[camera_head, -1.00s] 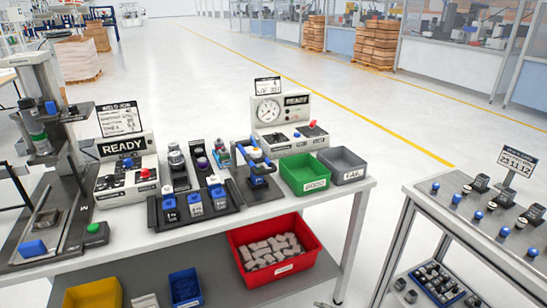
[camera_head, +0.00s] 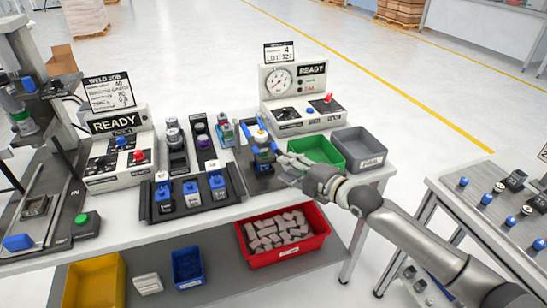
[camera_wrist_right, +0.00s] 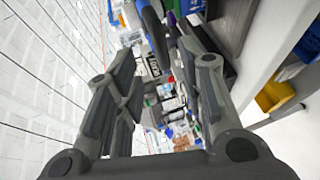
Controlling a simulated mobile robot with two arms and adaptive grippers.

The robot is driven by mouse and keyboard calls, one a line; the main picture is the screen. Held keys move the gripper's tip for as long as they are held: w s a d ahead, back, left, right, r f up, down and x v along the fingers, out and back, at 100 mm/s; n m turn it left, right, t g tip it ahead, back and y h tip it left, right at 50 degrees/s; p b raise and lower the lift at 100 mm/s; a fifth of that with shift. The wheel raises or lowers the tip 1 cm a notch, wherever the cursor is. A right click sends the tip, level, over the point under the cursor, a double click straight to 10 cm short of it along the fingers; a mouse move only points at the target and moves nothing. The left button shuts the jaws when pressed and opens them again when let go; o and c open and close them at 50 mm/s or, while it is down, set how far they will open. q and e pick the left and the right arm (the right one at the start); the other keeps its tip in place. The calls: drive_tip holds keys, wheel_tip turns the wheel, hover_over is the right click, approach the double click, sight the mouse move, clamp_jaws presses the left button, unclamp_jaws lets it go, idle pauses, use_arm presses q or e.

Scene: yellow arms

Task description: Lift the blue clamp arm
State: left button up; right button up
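The blue clamp arm (camera_head: 264,154) is part of a small fixture on a dark base plate (camera_head: 240,181) at the middle of the table. My right gripper (camera_head: 284,162) has come in from the right and is just right of the clamp arm, in front of the green bin. In the right wrist view its fingers (camera_wrist_right: 157,58) are spread open with nothing between them. A blue bar, apparently the clamp arm (camera_wrist_right: 152,27), shows beyond the fingertips, and I see no clear contact. My left gripper is not in view.
Behind my right gripper stand a green bin (camera_head: 322,149) and a grey bin (camera_head: 361,143). A gauge box (camera_head: 303,104) marked READY is behind the fixture. A black tray (camera_head: 171,214) with blue-topped parts lies to its left. A red bin (camera_head: 262,256) sits on the lower shelf.

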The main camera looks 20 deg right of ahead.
sight(275, 161)
drive_tip(key=x, duration=0.7)
drive_tip(key=shift+w+f+p, duration=0.15)
drive_tip(key=shift+w+p, duration=0.05)
drive_tip(key=shift+p, duration=0.2)
clamp_jaws()
